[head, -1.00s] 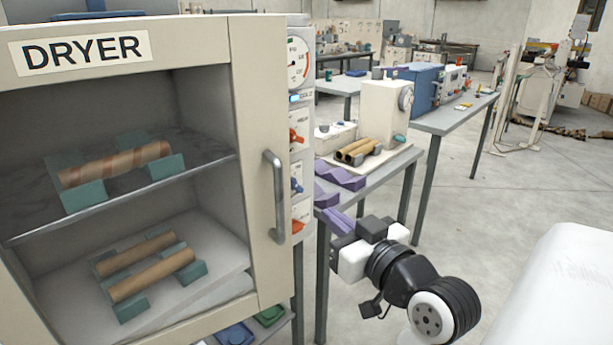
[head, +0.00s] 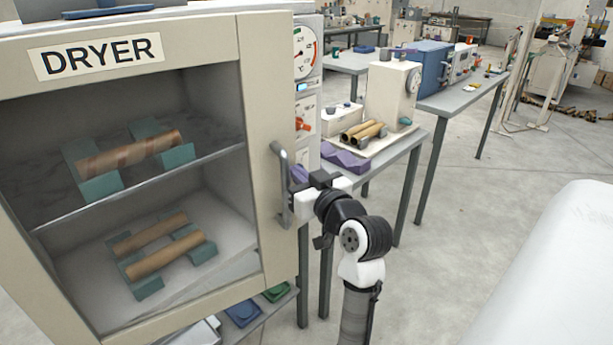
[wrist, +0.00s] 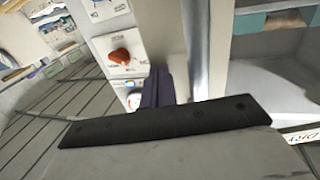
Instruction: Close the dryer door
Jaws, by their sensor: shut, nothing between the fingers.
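The dryer (head: 150,200) fills the left of the head view, with a DRYER label on its pale door frame (head: 265,120). The shelves inside show within the frame. I cannot tell how far the door stands from the cabinet. A grey vertical handle (head: 285,190) is on the frame's right side. My gripper (head: 312,182) is just right of the handle, close to it; contact cannot be made out.
Wrapped tubes (head: 165,255) rest on teal holders inside the dryer. A grey table (head: 395,155) with a pale machine (head: 390,95) and purple cradles stands behind my arm. Blue and green trays (head: 243,312) lie below the dryer.

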